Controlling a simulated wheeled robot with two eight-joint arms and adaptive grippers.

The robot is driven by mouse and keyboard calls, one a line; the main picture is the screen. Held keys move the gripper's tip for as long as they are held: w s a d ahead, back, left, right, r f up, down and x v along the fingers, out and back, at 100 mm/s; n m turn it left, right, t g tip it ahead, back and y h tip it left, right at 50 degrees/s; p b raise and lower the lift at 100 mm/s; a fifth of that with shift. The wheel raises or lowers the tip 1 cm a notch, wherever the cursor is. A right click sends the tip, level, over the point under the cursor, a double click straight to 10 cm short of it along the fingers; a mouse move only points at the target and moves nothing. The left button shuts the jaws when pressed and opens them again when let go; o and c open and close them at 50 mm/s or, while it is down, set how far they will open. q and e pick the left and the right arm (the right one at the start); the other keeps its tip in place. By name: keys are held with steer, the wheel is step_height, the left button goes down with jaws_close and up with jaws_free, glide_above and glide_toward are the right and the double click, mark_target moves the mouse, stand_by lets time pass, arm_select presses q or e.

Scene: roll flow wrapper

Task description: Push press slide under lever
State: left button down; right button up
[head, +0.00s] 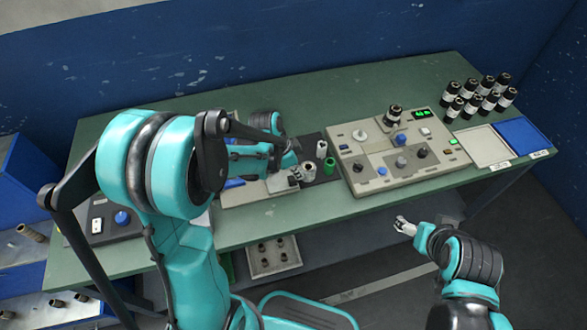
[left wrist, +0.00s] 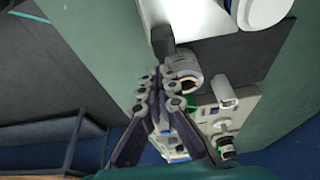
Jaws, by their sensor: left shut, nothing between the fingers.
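My left gripper (head: 293,176) is shut and empty, low over the pale press panel (head: 238,196) in the head view. Its closed fingers also show in the left wrist view (left wrist: 160,84), beside a pale round-ended piece (left wrist: 188,76) with a dark bar (left wrist: 163,42) near it. I cannot tell whether the fingers touch that piece. The press slide and lever cannot be told apart surely; my left arm hides much of the panel. A blue part (head: 234,183) shows on the panel. My right gripper (head: 404,226) is in front of the table, away from the panel; its finger opening is unclear.
A white roll (head: 309,172), a green cylinder (head: 329,166) and a white cylinder (head: 321,149) stand just right of my left gripper on a dark mat. A control panel (head: 375,180) with knobs is further right. Several dark bottles (head: 480,92) and a blue tray (head: 522,136) are at the far right.

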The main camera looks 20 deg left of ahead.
mark_target(279, 190)
arm_select(q)
steer(key=shift+b+x, duration=0.3)
steer(key=shift+x, duration=1)
steer(key=shift+r, duration=0.1)
steer(key=s+a, duration=0.1)
steer(key=a, duration=0.1)
steer(key=s+a, duration=0.2)
steer(key=a, duration=0.1)
steer(key=s+a, duration=0.2)
steer(key=shift+a, duration=0.15)
steer(key=shift+r, duration=0.1)
